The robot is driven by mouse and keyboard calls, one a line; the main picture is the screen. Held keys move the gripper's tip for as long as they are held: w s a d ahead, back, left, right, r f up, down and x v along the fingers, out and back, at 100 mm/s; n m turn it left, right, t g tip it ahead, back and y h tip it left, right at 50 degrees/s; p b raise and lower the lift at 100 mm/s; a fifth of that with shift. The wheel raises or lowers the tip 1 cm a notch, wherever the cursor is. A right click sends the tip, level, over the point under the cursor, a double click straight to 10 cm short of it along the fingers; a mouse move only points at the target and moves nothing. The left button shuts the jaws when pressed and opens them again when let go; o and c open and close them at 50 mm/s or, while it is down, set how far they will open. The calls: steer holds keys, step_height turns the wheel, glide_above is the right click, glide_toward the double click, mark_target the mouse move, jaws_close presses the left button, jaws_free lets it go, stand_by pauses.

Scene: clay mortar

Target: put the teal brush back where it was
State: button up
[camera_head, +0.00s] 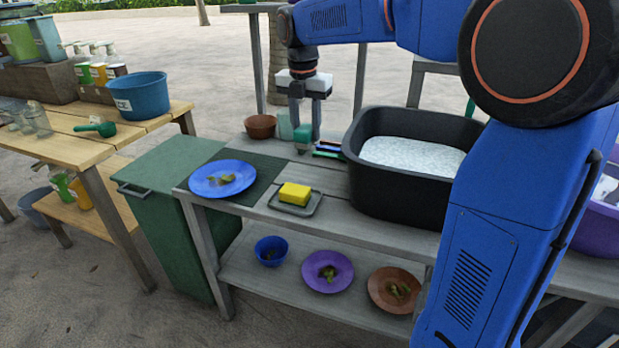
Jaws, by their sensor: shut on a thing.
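My gripper (304,128) points down over the back of the grey wooden counter, left of the black tub. It is shut on the teal brush (303,134), a small teal shape low between the fingers. Most of the brush is hidden by the fingers, and I cannot tell whether it touches the counter. A pale teal block-like thing (284,124) stands just left of the fingers. Dark, blue and green slim items (328,149) lie just right of them.
The black tub (390,192) holds whitish suds. A blue plate (222,178) with scraps, a yellow sponge (295,193) on a grey dish (307,209) and a brown bowl (261,126) share the counter. A green bin (160,205) stands left. Plates and a bowl sit on the lower shelf.

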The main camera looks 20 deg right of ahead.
steer(key=shift+w+d+f+n, duration=0.1)
steer(key=shift+d+f+n, duration=0.3)
steer(key=shift+d+f, duration=0.3)
step_height(320, 180, down, 10)
steer(key=shift+d+r, duration=0.1)
steer(key=shift+r, duration=0.05)
steer(key=o, duration=0.9)
steer(key=r, duration=0.8)
steer(key=s+a+r, duration=0.1)
steer(key=r, duration=0.3)
steer(key=shift+s, duration=0.1)
